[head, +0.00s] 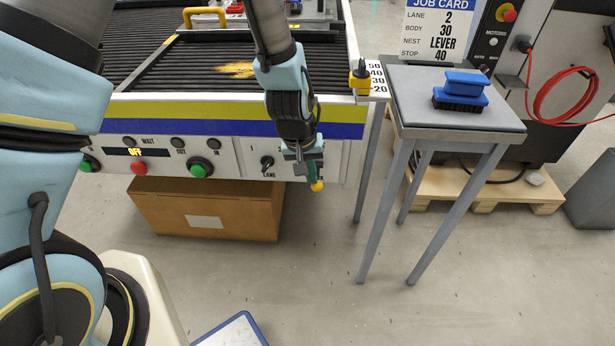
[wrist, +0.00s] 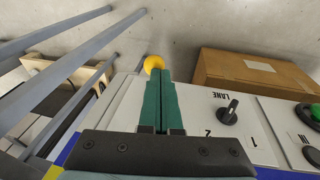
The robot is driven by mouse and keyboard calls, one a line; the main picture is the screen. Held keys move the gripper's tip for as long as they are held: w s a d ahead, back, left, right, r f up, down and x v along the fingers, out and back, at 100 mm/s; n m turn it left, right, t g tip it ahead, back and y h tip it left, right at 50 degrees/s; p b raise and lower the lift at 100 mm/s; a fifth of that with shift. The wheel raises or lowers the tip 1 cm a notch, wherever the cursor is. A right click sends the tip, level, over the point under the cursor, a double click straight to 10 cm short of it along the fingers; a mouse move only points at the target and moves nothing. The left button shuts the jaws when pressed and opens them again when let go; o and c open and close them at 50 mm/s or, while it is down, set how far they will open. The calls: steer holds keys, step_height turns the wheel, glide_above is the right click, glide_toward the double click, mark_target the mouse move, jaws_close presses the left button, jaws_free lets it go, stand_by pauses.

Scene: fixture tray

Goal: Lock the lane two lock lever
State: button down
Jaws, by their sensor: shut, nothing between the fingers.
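A yellow ball knob (head: 317,187), which looks like the end of a lever, shows at the tip of my gripper (head: 313,178), low at the right end of the conveyor's front panel. In the wrist view the yellow knob (wrist: 153,63) is just beyond the green fingertips (wrist: 160,78), slightly left of them. The fingers are shut together with nothing between them. I cannot tell whether they touch the knob. The rest of the lever is hidden behind the fingers. The black LANE selector (head: 267,163), marked 1 and 2, is left of my gripper.
The job card (head: 439,30) reads lane 2, body 30, nest lever, stop 40. A yellow stop (head: 360,80) sits by a number scale. A grey side table (head: 415,88) with a blue brush (head: 462,90) stands right. A cardboard box (head: 165,215) is under the conveyor.

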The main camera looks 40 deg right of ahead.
steer(key=shift+s+a+f+t+h+b, duration=0.2)
steer(key=shift+f+t+h+b, duration=0.15)
steer(key=shift+f+b, duration=0.2)
steer(key=shift+s+a+f+t+h+b, duration=0.15)
steer(key=shift+f+t+h+b, duration=0.15)
steer(key=shift+f+b, duration=0.2)
steer(key=shift+s+f+b, duration=0.1)
steer(key=shift+f+b, duration=1.05)
steer(key=shift+f, duration=0.15)
steer(key=shift+a+f, duration=0.1)
